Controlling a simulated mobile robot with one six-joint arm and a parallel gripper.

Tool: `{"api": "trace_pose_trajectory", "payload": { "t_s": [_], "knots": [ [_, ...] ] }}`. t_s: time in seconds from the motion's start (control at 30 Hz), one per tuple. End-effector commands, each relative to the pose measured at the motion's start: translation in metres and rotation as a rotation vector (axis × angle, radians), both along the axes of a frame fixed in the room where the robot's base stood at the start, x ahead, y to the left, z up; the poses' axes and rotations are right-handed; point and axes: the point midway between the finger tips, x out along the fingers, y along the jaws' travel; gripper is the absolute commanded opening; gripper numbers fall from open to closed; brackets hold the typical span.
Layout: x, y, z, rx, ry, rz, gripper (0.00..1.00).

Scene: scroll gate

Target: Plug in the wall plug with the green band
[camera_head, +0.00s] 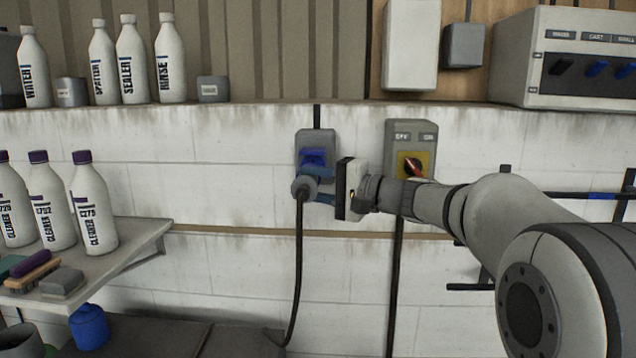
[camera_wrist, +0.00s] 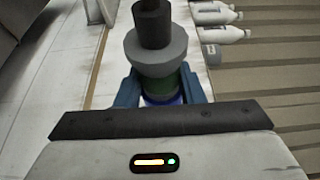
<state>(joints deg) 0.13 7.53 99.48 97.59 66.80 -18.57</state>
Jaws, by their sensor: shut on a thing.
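My gripper (camera_head: 322,187) is at the wall, with its blue fingers shut on the wall plug (camera_head: 302,188). In the wrist view the fingers (camera_wrist: 160,88) stand on both sides of the plug (camera_wrist: 156,52). The plug has a wide grey collar, a dark cable end and a green band (camera_wrist: 180,82) between the fingers. A dark cable (camera_head: 298,255) hangs from it. The grey wall socket (camera_head: 316,140) with a blue part (camera_head: 313,157) is right behind the plug. The plug and gripper hide its lower part, so I cannot tell how deep the plug sits.
A grey switch box (camera_head: 398,130) with a red and yellow knob is close behind my wrist. A shelf (camera_head: 120,255) with bottles and brushes juts out at the left. A ledge (camera_head: 260,115) with more bottles runs above. The wall between shelf and socket is clear.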

Motion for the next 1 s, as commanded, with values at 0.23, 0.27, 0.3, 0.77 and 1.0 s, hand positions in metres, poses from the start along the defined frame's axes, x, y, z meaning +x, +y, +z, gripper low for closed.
{"api": "trace_pose_trajectory", "payload": {
  "t_s": [0.23, 0.27, 0.3, 0.77, 1.0],
  "knots": [
    [0.026, -0.001, 0.005, 0.0, 0.001, 0.0, 0.0],
    [0.028, -0.001, 0.005, 0.0, 0.001, 0.0, 0.0],
    [0.032, -0.001, 0.004, 0.0, 0.002, 0.0, 0.0],
    [0.056, -0.001, 0.001, 0.0, 0.0, 0.0, 0.0],
    [0.056, -0.001, 0.0, 0.0, -0.001, 0.0, 0.0]
  ]
}}
